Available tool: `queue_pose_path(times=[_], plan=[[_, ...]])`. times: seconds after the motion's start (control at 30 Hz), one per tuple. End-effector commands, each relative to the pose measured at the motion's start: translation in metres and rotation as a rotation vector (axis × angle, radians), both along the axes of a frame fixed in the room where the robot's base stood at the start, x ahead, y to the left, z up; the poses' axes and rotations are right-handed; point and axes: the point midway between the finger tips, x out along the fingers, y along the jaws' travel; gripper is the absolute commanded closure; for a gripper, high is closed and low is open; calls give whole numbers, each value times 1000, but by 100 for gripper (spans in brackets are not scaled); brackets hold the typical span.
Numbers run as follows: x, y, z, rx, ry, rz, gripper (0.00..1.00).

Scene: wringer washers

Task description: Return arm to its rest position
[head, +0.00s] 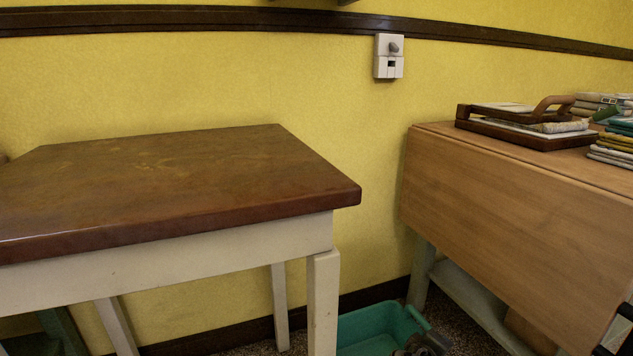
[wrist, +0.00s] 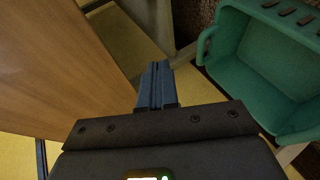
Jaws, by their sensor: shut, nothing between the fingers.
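My gripper (wrist: 156,72) shows in the wrist view with its two dark blue fingers pressed together and nothing between them. It points down past the wooden side of a table or cabinet, with the green tub to its right and apart from it. In the head view I cannot make out my fingers. Dark parts at the lower right edge there are too cut off to tell clearly.
A brown-topped table (head: 170,185) stands at left. A drop-leaf wooden table (head: 510,215) with a tray (head: 525,135) and stacked cloths (head: 615,140) stands at right. A green tub (head: 375,330) sits on the floor between them; it also shows in the wrist view (wrist: 262,62).

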Motion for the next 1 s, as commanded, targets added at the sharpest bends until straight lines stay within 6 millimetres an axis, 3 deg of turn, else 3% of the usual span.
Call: queue_pose_path(times=[0.03, 0.2, 0.33, 0.47, 0.63, 0.77, 1.0], plan=[[-21, 11, -22, 50, 7, 25, 100], [-88, 47, -70, 236, -8, 109, 100], [-141, 71, -91, 372, -34, 157, 100], [-195, 91, -99, 500, -74, 193, 100], [-265, 108, -91, 652, -140, 222, 100], [-316, 116, -72, 754, -201, 234, 100], [-398, 116, -11, 912, -338, 241, 100]])
